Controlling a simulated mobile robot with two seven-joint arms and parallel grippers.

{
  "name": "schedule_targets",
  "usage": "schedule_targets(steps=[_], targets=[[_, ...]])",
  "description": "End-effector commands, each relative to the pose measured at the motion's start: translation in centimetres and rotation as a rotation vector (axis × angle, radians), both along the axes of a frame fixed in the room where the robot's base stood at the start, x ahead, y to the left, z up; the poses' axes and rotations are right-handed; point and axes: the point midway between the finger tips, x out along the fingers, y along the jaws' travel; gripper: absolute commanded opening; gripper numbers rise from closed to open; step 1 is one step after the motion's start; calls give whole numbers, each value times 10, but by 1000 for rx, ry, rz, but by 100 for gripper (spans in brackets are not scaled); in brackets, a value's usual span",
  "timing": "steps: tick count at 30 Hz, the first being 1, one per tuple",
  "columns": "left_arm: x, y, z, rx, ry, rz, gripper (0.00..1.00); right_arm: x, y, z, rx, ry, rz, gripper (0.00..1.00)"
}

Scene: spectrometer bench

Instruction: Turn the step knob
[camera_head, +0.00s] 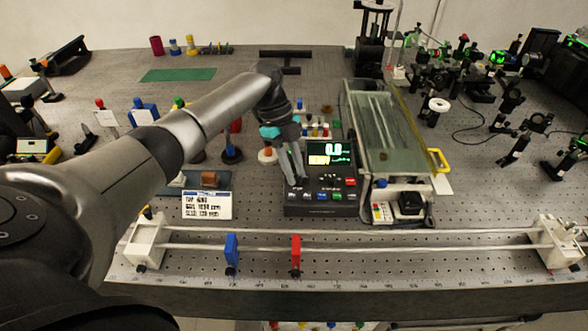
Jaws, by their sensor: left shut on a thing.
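The black control box (320,208) stands upright in the middle of the bench, with a lit screen (330,152) reading 0.0 and several coloured buttons and knobs below it. My left gripper (300,184) reaches down onto the left part of the box's front panel, its fingers pointing at the panel under the screen. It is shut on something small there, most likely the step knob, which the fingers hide. My right gripper is not in view.
A rail with a blue carriage (231,252) and a red carriage (296,254) runs along the front edge. A white label card (207,205) stands left of the box. A glass-covered case (385,130) stands close on its right. Optics mounts crowd the right side.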

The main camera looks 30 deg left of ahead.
Motion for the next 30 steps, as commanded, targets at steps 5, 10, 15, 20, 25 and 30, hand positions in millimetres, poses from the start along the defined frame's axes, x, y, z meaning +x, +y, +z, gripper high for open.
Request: schedule_targets(steps=[5,10,15,20,25,30], targets=[[0,0,0,2,-1,1,31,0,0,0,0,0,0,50],[0,0,0,1,-1,1,50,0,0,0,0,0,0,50],[0,0,0,1,0,2,56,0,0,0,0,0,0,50],[0,1,2,1,0,2,56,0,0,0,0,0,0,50],[3,8,19,2,-4,3,56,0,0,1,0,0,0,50],[6,22,55,1,-5,4,56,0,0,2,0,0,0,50]])
